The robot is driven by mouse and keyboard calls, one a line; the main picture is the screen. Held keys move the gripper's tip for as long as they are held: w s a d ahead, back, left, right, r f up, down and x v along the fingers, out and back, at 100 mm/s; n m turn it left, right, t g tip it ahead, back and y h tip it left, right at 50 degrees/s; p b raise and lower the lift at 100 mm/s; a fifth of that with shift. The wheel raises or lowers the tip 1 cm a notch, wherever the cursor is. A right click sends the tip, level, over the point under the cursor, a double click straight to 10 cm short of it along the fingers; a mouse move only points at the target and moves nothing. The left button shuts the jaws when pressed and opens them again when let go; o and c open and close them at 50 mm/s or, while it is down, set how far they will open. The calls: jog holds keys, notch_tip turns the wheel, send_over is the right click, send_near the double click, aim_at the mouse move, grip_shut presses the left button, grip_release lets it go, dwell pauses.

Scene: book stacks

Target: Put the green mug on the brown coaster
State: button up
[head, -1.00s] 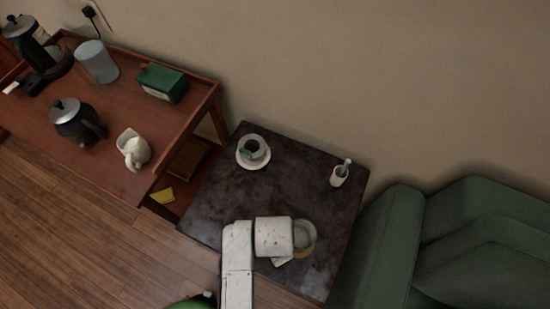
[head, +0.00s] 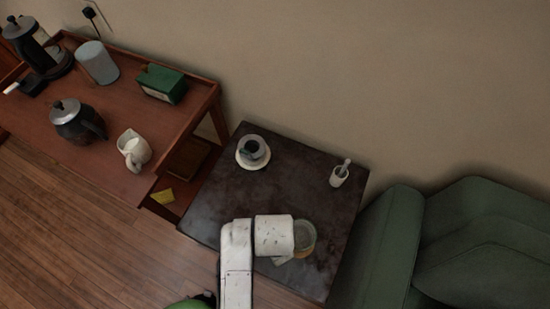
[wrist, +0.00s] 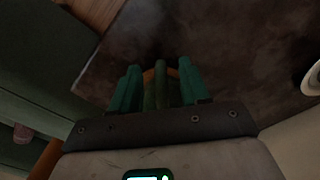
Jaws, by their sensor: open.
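The green mug (head: 305,232) stands near the front of the dark table, partly hidden by my arm in the head view. A tan-brown edge of the coaster (head: 303,252) shows at its lower side, so the mug appears to be on or right over it. In the wrist view, my gripper (wrist: 157,88) is open, with green fingers at left and right. A narrow dark green part of the mug (wrist: 157,96) stands between them, apparently its handle. The coaster's brown edge (wrist: 172,72) curves behind it. Contact between fingers and mug cannot be told.
On the dark table (head: 222,205) are a grey cup on a white saucer (head: 241,163) and a small white pot with a utensil (head: 337,178). A wooden cart (head: 105,165) with kettles and a jug stands left, a green armchair (head: 385,245) right. The table's middle is clear.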

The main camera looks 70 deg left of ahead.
notch_tip(320, 180, up, 10)
jog(key=shift+r+p, duration=0.15)
jog(key=shift+p, duration=0.4)
jog(key=w+d+m, duration=0.1)
jog(key=w+d, duration=0.4)
jog(key=d, duration=0.5)
jog(key=w+d+m, duration=0.1)
jog(key=w+d, duration=0.5)
jog(key=d, duration=0.3)
jog(key=s+d, duration=0.3)
jog(key=d, duration=0.8)
jog(key=s+d+r+m+t, duration=0.1)
jog(key=s+d, duration=0.2)
jog(key=d, duration=0.8)
jog(key=shift+r, duration=0.2)
